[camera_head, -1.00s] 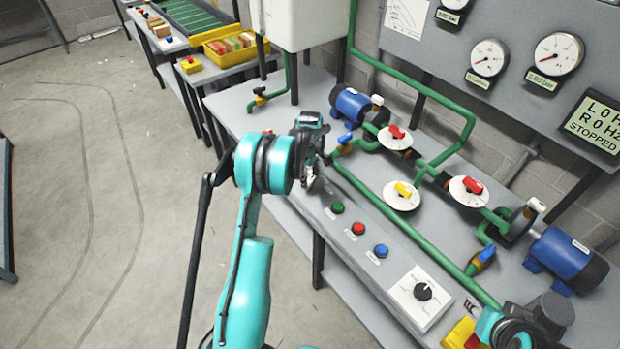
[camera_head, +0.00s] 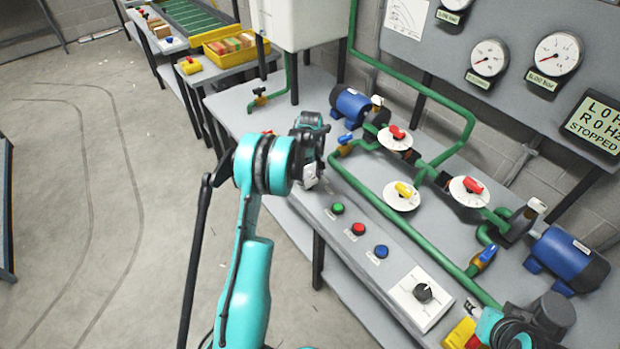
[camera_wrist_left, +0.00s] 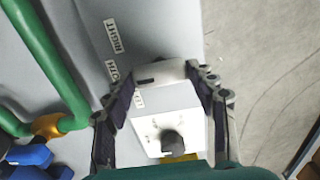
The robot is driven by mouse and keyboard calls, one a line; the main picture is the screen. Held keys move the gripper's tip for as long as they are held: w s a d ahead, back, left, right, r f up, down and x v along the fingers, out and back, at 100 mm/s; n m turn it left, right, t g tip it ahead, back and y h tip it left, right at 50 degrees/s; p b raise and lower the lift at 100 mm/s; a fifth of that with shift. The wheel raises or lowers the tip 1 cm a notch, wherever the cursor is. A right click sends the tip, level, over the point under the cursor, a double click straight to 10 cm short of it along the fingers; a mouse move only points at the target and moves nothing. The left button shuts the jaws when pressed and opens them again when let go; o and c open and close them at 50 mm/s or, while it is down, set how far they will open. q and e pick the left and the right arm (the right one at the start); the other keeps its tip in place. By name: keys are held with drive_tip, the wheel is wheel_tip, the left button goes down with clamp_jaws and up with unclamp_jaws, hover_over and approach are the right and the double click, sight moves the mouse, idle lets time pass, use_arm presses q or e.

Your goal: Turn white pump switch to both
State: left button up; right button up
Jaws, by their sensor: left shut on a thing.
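The white pump switch (camera_wrist_left: 160,73) sits between the two dark fingers of my left gripper (camera_wrist_left: 162,92) in the left wrist view. The gripper is shut on it. A black mark on the switch's face points left, toward the label ending in "OTH" (camera_wrist_left: 112,70). A "RIGHT" label (camera_wrist_left: 115,37) lies above that, and a third label (camera_wrist_left: 138,98), hard to read, lies below. In the head view my left gripper (camera_head: 312,168) is at the bench's near edge, with a bit of white showing at its fingers. My right gripper's fingers are not visible.
Green (camera_head: 338,208), red (camera_head: 358,229) and blue (camera_head: 381,251) buttons and a white dial plate (camera_head: 406,305) line the bench front. Green pipes, valves with red (camera_head: 473,185) and yellow (camera_head: 403,189) handles, and blue pumps (camera_head: 566,254) stand behind. Open floor lies left.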

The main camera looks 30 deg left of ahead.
sight(310, 180)
use_arm(q)
drive_tip(key=o, duration=1.2)
drive_tip(key=shift+c, duration=0.2)
wheel_tip(310, 180, up, 12)
